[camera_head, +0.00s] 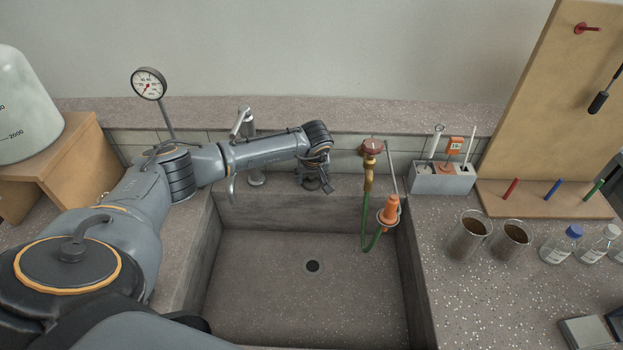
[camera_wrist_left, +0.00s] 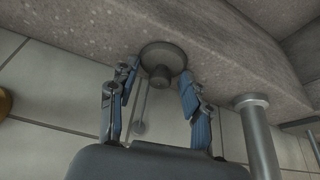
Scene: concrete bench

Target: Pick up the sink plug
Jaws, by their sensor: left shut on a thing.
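The sink plug (camera_wrist_left: 160,52) is a dark grey disc with a short round knob, seen in the left wrist view between my left gripper's fingertips. My left gripper (camera_wrist_left: 160,82) is shut on the plug at its knob. In the head view my left gripper (camera_head: 318,182) is over the back rim of the stone sink (camera_head: 270,285), right of the tap. The plug cannot be made out in the head view. The drain hole (camera_head: 312,266) in the sink floor is open. My right gripper is in neither view.
A metal tap (camera_head: 250,150) stands close left of my left gripper. A red-handled brass valve (camera_head: 371,165) with a green hose and orange nozzle (camera_head: 389,211) is to its right. Beakers (camera_head: 468,236) and bottles stand on the right counter. The sink basin is clear.

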